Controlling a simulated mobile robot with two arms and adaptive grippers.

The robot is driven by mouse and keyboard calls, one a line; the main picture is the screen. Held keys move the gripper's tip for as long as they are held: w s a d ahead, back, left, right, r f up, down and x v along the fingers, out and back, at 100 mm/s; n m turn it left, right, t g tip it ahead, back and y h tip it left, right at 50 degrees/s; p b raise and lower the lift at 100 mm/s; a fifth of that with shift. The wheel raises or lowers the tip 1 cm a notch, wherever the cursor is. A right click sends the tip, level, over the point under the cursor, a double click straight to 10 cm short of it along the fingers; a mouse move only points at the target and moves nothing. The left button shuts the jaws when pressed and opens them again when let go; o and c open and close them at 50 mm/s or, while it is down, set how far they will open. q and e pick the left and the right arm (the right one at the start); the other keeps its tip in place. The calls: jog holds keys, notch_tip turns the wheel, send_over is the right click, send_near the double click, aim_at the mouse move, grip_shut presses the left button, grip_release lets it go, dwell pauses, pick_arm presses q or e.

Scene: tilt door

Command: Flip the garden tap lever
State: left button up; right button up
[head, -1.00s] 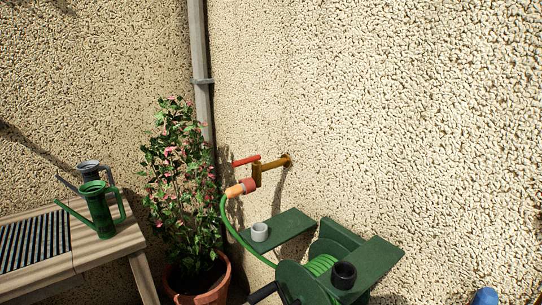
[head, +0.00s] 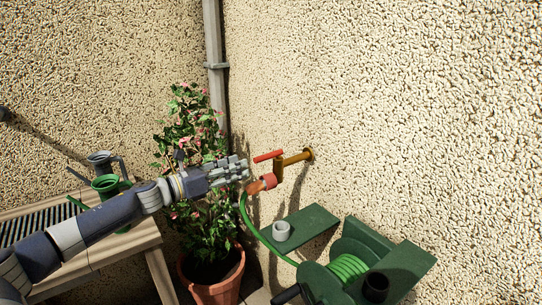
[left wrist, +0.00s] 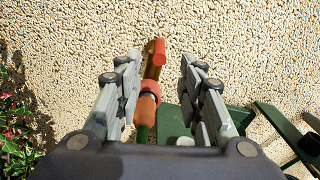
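The garden tap (head: 279,168) is brass-coloured and sticks out of the pebbled wall. Its red lever (head: 268,155) points out to the left, away from the wall. An orange and red hose connector (head: 262,184) hangs below the tap. My left gripper (head: 241,168) is just left of the lever's free end, apparently not touching it. In the left wrist view the left gripper (left wrist: 161,95) is open, fingers wide apart, with the red lever (left wrist: 159,52) beyond and between them. My right gripper is not in view.
A green hose reel (head: 350,262) with shelves stands below the tap. A flowering plant in a terracotta pot (head: 213,285) stands behind my left arm. A wooden bench (head: 125,243) with watering cans (head: 106,184) is at left. The wall to the right is clear.

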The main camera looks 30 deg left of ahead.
aim_at(265, 155)
pick_arm(q)
jog(key=p+x, duration=0.2)
jog(key=x, duration=0.2)
jog(key=shift+w+r, duration=0.15)
jog(key=shift+w, duration=0.2)
jog(key=p+x, duration=0.2)
jog(key=x, duration=0.2)
jog(key=shift+w+d, duration=0.15)
jog(key=shift+w, duration=0.1)
jog(key=shift+w+d+f, duration=0.2)
jog(key=shift+w, duration=0.35)
grip_shut()
